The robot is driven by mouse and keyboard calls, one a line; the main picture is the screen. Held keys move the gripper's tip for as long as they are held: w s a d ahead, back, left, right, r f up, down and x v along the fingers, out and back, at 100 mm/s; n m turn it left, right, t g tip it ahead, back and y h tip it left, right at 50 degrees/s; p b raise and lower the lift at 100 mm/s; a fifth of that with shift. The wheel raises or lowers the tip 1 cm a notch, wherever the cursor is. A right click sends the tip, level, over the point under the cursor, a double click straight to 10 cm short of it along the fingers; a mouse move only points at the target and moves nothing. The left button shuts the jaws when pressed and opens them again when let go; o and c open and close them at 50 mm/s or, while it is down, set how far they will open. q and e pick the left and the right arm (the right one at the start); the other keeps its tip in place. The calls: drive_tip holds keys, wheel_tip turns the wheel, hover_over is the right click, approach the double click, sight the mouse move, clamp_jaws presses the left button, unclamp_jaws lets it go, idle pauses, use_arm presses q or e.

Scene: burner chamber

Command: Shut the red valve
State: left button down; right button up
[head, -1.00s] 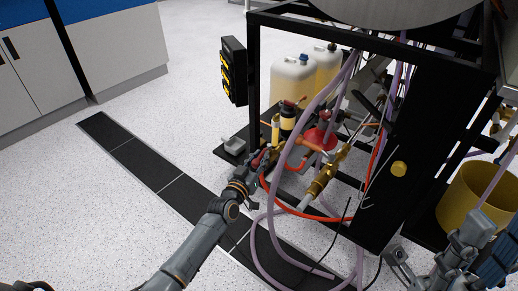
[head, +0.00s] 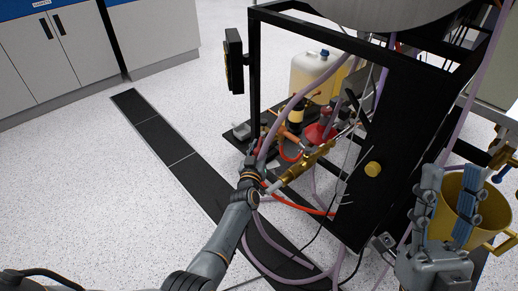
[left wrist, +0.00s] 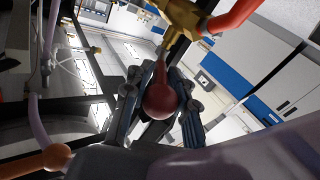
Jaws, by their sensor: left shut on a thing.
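The red valve shows in the left wrist view as a dark red, rounded handle (left wrist: 162,98) with a narrow neck pointing up toward a brass fitting (left wrist: 183,16). My left gripper (left wrist: 160,112) has a finger on each side of the handle and is shut on it.
A brass valve body (head: 308,163) and pale purple hoses (head: 271,155) are close to my left gripper. A black frame (head: 367,150) stands to their right. A yellow bucket (head: 481,219) is behind my right gripper. The speckled floor (head: 110,190) at left is clear.

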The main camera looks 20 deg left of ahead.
idle(0.4)
use_arm(q)
drive_tip(key=c, duration=1.3)
unclamp_jaws()
